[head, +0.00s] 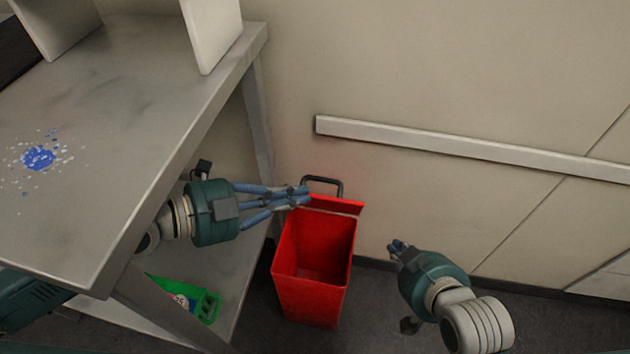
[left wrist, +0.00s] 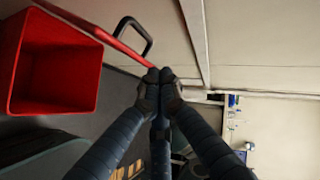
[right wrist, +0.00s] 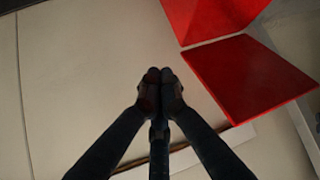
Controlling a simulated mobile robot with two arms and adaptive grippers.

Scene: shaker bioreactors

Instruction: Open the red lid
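A red bin (head: 318,300) stands on the floor by the wall, its top open and its empty inside visible. It also shows in the left wrist view (left wrist: 52,65). Its red lid (head: 338,204) is raised at the back edge, with a black handle (head: 335,181) behind it. My left gripper (head: 304,194) has its fingertips together at the lid's left end; I cannot tell whether they touch it. The lid (left wrist: 115,42) shows edge-on in the left wrist view. My right gripper (head: 397,247) has its fingertips together, apart from the bin on its right.
A grey metal table (head: 150,110) with a blue splatter (head: 39,158) stands at left. A green crate (head: 190,298) lies on its lower shelf. A pale rail (head: 450,146) runs along the wall behind the bin. The floor right of the bin is partly clear.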

